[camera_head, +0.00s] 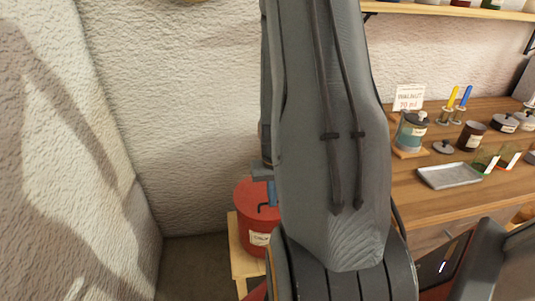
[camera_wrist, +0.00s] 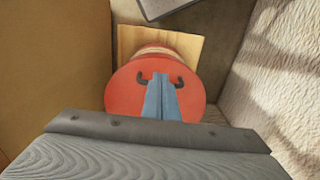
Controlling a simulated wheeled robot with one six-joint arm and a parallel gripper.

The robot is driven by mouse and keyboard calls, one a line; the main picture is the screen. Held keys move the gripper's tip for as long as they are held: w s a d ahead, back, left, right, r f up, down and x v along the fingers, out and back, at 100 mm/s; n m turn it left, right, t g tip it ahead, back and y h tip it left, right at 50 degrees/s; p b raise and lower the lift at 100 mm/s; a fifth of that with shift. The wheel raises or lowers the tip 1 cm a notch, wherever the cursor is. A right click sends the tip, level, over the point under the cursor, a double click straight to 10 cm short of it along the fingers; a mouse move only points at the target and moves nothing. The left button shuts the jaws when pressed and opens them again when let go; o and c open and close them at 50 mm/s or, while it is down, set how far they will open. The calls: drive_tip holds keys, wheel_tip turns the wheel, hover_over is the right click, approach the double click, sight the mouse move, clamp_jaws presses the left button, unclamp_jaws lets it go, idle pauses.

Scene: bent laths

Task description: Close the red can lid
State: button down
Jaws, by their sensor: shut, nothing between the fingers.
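The red can (camera_head: 253,236) stands upright at the lower middle of the head view, partly hidden behind my arm, with a pale label on its side. Its round red lid (camera_wrist: 127,92) fills the middle of the wrist view and lies over the can's top. A dark bent handle (camera_wrist: 178,82) is on the lid. I cannot tell whether the lid is fully seated. My gripper (camera_wrist: 160,78) is shut and empty, its blue fingers together over the lid by the handle. In the head view my gripper (camera_head: 271,203) shows just above the lid. Contact is unclear.
The can stands on a pale wooden stand (camera_head: 240,262) beside the rough wall. To the right, a wooden counter (camera_head: 425,215) holds a metal tray (camera_head: 450,176), jars and small lids. A shelf (camera_head: 450,10) hangs above it. Floor shows left of the stand.

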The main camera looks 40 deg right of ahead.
drive_tip(key=shift+s+a+f, duration=0.1)
drive_tip(key=shift+s+a, duration=0.05)
drive_tip(key=shift+s, duration=0.05)
drive_tip(key=s+a+r+p, duration=0.2)
drive_tip(key=s+r, duration=0.1)
drive_tip(key=r, duration=0.9)
drive_tip(key=shift+s+r, duration=0.2)
drive_tip(key=shift+s, duration=0.2)
drive_tip(key=w+a+r+n, duration=0.1)
drive_tip(key=a+r+n, duration=0.1)
drive_tip(key=a, duration=0.9)
drive_tip(key=w+a+r+n, duration=0.1)
drive_tip(key=a+r+n, duration=0.2)
drive_tip(key=a, duration=0.7)
drive_tip(key=shift+w+a+n+t, duration=0.2)
drive_tip(key=shift+a+n+t, duration=0.2)
drive_tip(key=shift+n, duration=0.3)
drive_tip(key=shift+d, duration=0.1)
